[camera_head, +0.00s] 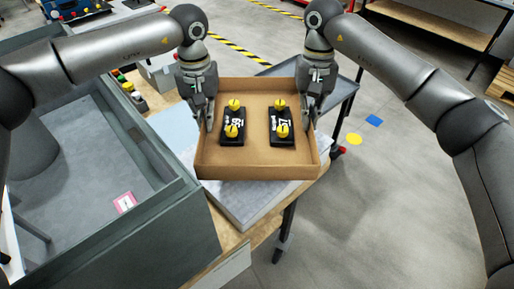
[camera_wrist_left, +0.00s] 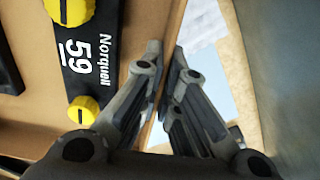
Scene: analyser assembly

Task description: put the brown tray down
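The brown tray (camera_head: 258,171) is an open box that appears above a grey-white surface at the table corner. Two black parts with yellow knobs lie in it, the left one (camera_head: 234,126) marked 59 and the right one (camera_head: 282,124). My left gripper (camera_head: 207,124) is at the tray's left wall. In the left wrist view its fingers (camera_wrist_left: 162,92) close on the thin tray wall, beside the black part marked Norquell 59 (camera_wrist_left: 92,50). My right gripper (camera_head: 308,118) is at the right wall, its fingertips partly hidden there, and seems to pinch it.
A grey-white slab (camera_head: 245,207) lies under the tray on a wooden-edged table (camera_head: 262,232). A large grey bin (camera_head: 165,225) stands close on the left. A grey cart (camera_head: 342,90) is behind on the right. Open floor lies to the right.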

